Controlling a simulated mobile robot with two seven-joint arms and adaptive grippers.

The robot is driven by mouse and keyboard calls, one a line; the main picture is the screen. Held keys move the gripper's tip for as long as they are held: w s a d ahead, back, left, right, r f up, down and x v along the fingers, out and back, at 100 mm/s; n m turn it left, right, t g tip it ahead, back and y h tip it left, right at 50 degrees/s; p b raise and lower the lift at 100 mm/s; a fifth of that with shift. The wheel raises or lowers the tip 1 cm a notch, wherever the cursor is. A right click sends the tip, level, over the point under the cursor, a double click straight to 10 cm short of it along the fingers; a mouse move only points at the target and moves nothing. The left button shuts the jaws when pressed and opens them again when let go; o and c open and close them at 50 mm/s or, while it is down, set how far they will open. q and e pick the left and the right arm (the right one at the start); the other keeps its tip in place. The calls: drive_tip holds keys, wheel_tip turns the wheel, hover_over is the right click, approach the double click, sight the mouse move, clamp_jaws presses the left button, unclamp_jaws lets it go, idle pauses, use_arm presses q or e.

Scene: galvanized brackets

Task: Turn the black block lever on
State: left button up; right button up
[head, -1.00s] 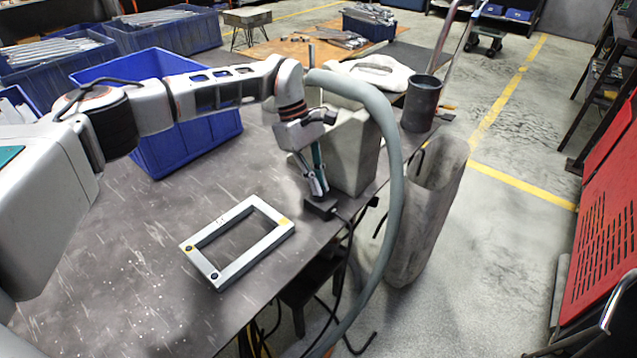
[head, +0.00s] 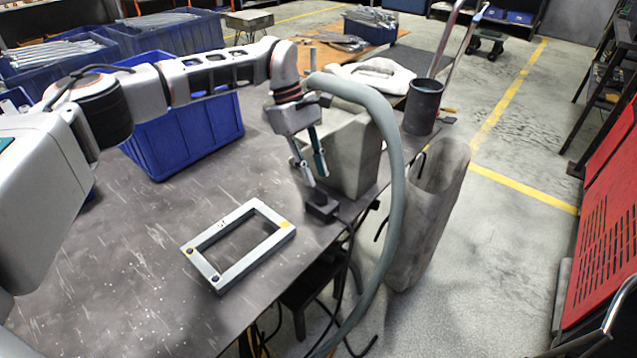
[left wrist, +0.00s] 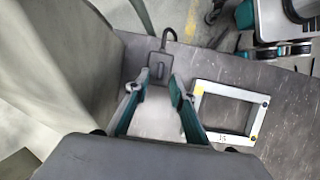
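The black block (head: 321,207) with a cable sits at the table's right edge, beside the grey box-shaped housing. It also shows in the left wrist view (left wrist: 157,67), just beyond my fingertips. Its lever is too small to make out. My left gripper (head: 317,178) points down just above and behind the block, with its fingers apart. In the left wrist view the open left gripper (left wrist: 160,82) has nothing between its fingers. My right gripper is not in view.
A grey rectangular frame (head: 215,277) lies on the table (head: 130,285) in front of the block. The grey housing (head: 352,155) and a thick grey hose (head: 398,190) stand close to my left gripper. A blue bin (head: 190,140) is behind my arm.

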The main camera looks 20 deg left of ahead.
use_arm(q)
drive_tip(key=v, duration=0.7)
drive_tip(key=shift+r, duration=0.25)
